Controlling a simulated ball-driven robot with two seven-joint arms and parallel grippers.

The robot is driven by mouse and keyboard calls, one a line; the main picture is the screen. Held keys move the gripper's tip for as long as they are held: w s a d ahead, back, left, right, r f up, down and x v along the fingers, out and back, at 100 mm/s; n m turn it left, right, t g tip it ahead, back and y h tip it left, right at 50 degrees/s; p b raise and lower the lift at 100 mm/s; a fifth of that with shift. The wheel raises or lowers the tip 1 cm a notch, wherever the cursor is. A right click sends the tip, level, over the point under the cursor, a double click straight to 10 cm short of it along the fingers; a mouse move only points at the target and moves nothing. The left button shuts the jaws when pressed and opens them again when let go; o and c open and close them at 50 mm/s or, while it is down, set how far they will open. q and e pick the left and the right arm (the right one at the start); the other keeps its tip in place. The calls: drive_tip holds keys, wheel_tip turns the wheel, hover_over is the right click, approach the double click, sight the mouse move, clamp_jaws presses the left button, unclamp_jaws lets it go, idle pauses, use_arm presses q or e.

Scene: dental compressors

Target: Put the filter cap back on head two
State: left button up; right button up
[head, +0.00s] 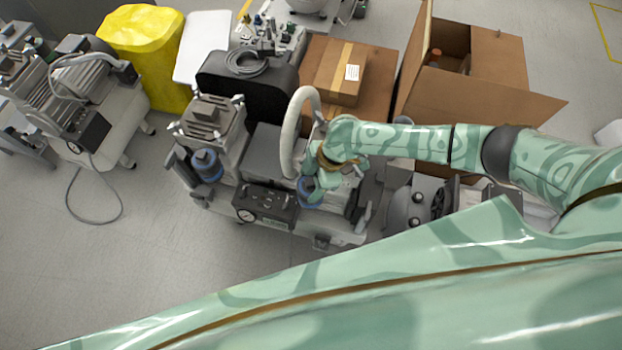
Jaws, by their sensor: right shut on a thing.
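The dental compressor (262,150) stands on the floor in the middle of the head view. Its left head (205,118) carries a dark filter with a blue cap (205,166) on its front. The right head is mostly hidden behind my right arm. My right gripper (313,188) points down in front of the right head and is shut on a blue filter cap (304,197), of which only part of the rim shows. I cannot tell whether this cap touches the filter seat. My left gripper is out of view.
A gauge box (264,206) sits left of my right gripper, and a pale curved hose (291,130) rises just behind it. Open cardboard boxes (485,90) stand behind my right arm. The floor at front left is clear.

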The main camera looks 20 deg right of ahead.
drive_tip(key=o, duration=1)
drive_tip(key=shift+o, duration=0.2)
drive_tip(key=shift+r, duration=0.1)
drive_tip(key=shift+w+r, duration=0.15)
drive_tip(key=shift+w, duration=0.05)
drive_tip(key=shift+w+r+p, duration=0.1)
drive_tip(key=shift+r+p, duration=0.75)
drive_tip(key=shift+r, duration=0.1)
drive_tip(key=shift+c, duration=0.2)
drive_tip(key=shift+o, duration=0.8)
wheel_tip(320, 180, up, 3)
drive_tip(key=p, duration=0.2)
drive_tip(key=shift+p, duration=0.3)
drive_tip(key=shift+o, duration=0.8)
drive_tip(key=shift+r, duration=0.3)
drive_tip(key=shift+r+p, duration=0.65)
drive_tip(key=shift+p, duration=0.3)
drive_tip(key=shift+s, duration=0.25)
